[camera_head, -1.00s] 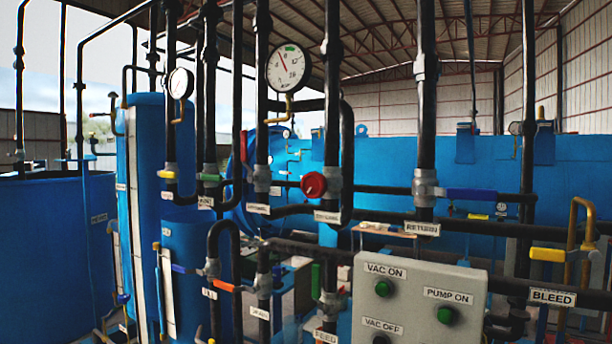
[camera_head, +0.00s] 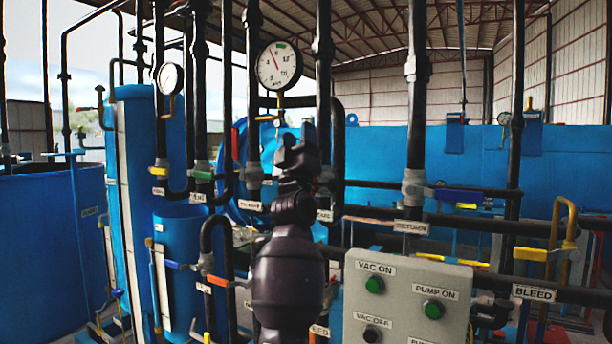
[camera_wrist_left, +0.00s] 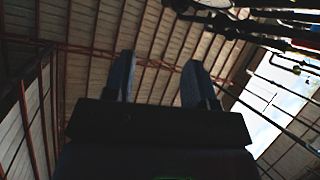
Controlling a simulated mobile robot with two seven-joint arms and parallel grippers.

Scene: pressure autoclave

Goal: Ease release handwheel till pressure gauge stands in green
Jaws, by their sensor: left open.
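The white round pressure gauge (camera_head: 279,66) stands on a pipe at upper middle. Its needle points up and left, to the left of a small green patch near the top of the dial. My left gripper (camera_head: 297,148) is in front of the pipes below the gauge, pointing up and away. It hides the red handwheel seen earlier on the pipe there. The left wrist view shows its two fingers (camera_wrist_left: 158,78) spread apart with nothing between them. My right gripper is not in view.
A grey control box (camera_head: 405,300) with green buttons stands at lower right. Vertical black pipes, a blue-handled valve (camera_head: 462,194) and a yellow-handled valve (camera_head: 530,254) surround the space. A second gauge (camera_head: 170,78) and blue tanks (camera_head: 50,230) are at left.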

